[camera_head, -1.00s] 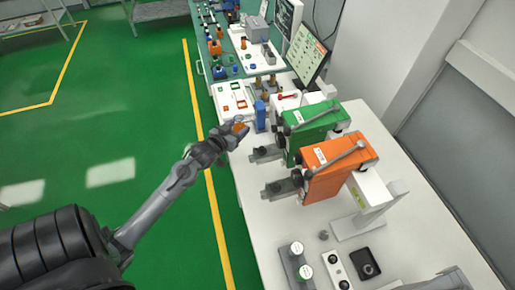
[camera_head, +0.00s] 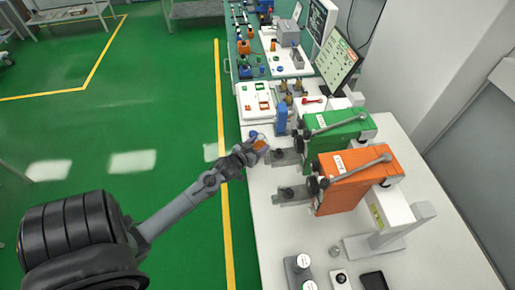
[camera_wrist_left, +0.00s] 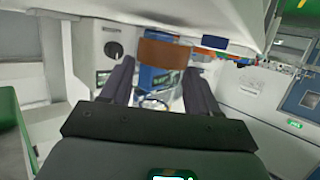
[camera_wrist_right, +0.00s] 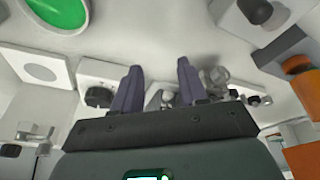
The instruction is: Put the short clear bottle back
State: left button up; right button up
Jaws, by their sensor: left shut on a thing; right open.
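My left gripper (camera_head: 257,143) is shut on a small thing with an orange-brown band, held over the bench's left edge. In the left wrist view the band (camera_wrist_left: 162,53) shows across the fingers (camera_wrist_left: 155,85), with a clear outline below it. I take it as the short clear bottle (camera_head: 260,146), though its full shape is hard to make out. My right gripper (camera_wrist_right: 157,85) is open, with nothing visible between its fingers. It does not show in the head view.
A blue block (camera_head: 281,119) stands just beyond the left gripper. A green device (camera_head: 335,130) and an orange device (camera_head: 355,178) stand to its right, grey parts jutting left. A white tray (camera_head: 246,88) lies farther back. Bare bench (camera_head: 270,235) lies at front left.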

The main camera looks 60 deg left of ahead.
pick_arm(q)
jog(key=shift+f, duration=0.55)
pick_arm(e)
jog(key=shift+f, duration=0.1)
pick_arm(q)
jog(key=o, duration=1.2)
jog(key=shift+f, duration=0.15)
jog(key=shift+c, duration=0.2)
